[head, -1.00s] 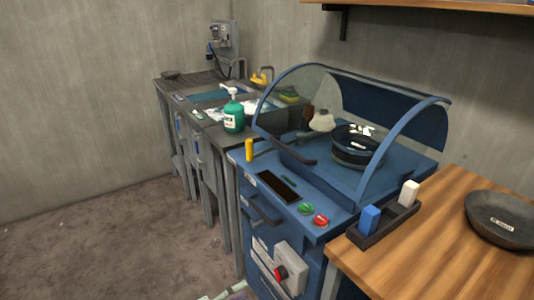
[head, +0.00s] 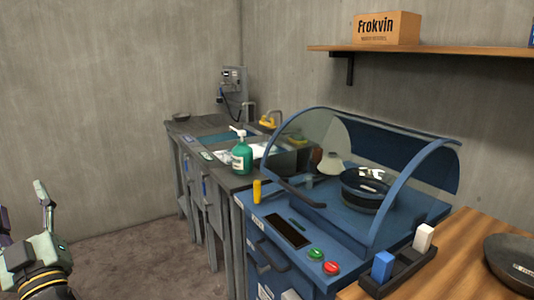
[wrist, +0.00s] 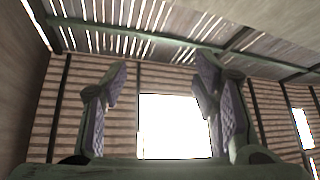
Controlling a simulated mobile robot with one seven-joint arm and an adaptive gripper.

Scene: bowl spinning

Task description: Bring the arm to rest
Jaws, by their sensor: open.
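My gripper (head: 24,222) shows at the lower left of the head view, raised over the floor beside the counters, with its fingers pointing up. In the wrist view my gripper (wrist: 160,95) has its two padded fingers wide apart with nothing between them. Behind the fingers are a slatted wall, a bright window opening (wrist: 175,125) and the roof. My gripper touches nothing that I can see.
A blue spinning machine (head: 300,225) with a clear curved hood holds a dark bowl (head: 365,190). A green pump bottle (head: 242,158) stands on the counter. A wooden table (head: 455,255) bears another dark bowl (head: 515,260). A shelf (head: 450,52) holds a box (head: 388,28). Floor at left is free.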

